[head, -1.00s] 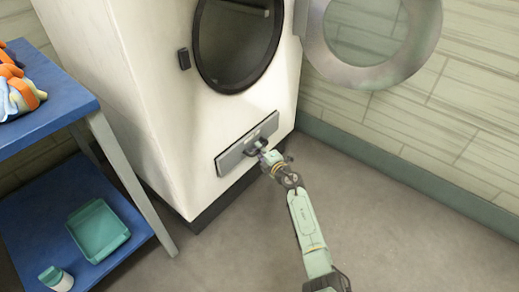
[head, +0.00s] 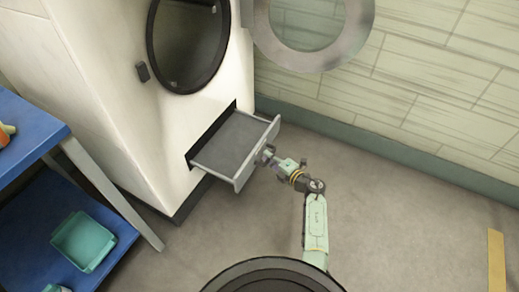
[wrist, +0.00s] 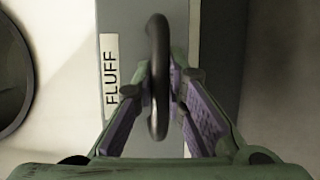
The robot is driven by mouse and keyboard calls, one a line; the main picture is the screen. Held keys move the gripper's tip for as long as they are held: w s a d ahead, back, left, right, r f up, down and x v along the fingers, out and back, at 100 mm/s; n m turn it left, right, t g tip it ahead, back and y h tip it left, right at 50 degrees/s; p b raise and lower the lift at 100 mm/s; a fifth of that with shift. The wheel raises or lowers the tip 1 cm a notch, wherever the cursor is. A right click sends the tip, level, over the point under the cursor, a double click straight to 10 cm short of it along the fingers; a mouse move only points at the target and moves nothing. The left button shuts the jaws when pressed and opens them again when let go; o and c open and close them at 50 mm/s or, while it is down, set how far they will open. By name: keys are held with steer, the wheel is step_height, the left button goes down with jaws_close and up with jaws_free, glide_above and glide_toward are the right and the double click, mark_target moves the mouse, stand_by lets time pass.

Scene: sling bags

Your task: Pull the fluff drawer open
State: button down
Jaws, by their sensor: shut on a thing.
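The fluff drawer (head: 229,146) is a grey tray low on the front of a white dryer, and it stands out from the body with its inside showing. In the wrist view its front panel carries a white FLUFF label (wrist: 111,84). A dark bar handle (wrist: 159,75) stands out from that panel. My gripper (head: 264,155) is at the drawer front in the head view. In the wrist view the purple-padded fingers of my gripper (wrist: 158,95) are closed around the handle from both sides. In the head view the gripper hides most of the handle.
The dryer's round door (head: 313,62) hangs open at the upper right, above the drawer. A blue shelf table (head: 35,130) stands at left, with a teal tray (head: 84,241) on its lower shelf. The floor (head: 400,220) at right is clear.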

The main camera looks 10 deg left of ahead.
steer(key=shift+d, duration=0.35)
steer(key=c, duration=1.6)
jaws_free()
steer(key=shift+a, duration=0.1)
